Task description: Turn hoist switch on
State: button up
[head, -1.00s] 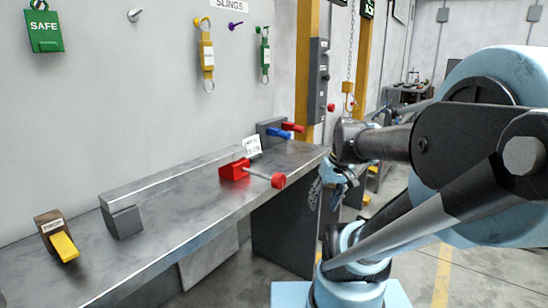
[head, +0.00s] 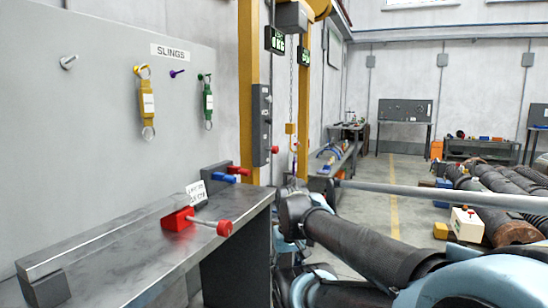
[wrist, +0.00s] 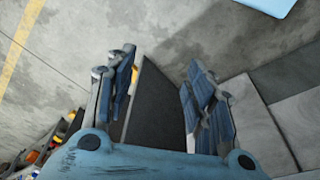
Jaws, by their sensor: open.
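A grey control box (head: 261,118) is fixed to the yellow post (head: 247,70) beyond the bench's far end. A red knob (head: 274,149) sticks out near its lower right. I cannot tell for sure which part is the hoist switch, or its setting. My gripper (wrist: 162,62) is open and empty in the wrist view, pointing down towards the floor. A dark upright panel (wrist: 152,100) shows between its fingers, not gripped. In the head view my gripper is low beside the bench end, below the control box and apart from it, partly hidden by my arm.
Slings (head: 146,100) hang on the wall. A chain (head: 291,90) hangs behind the post. Large pipes (head: 500,190) lie at right, with open floor between.

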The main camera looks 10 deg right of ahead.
aim_at(275, 149)
jog(key=k, duration=1.3)
jog(key=z, duration=0.35)
jog(key=i, duration=1.85)
jog(key=u, duration=0.35)
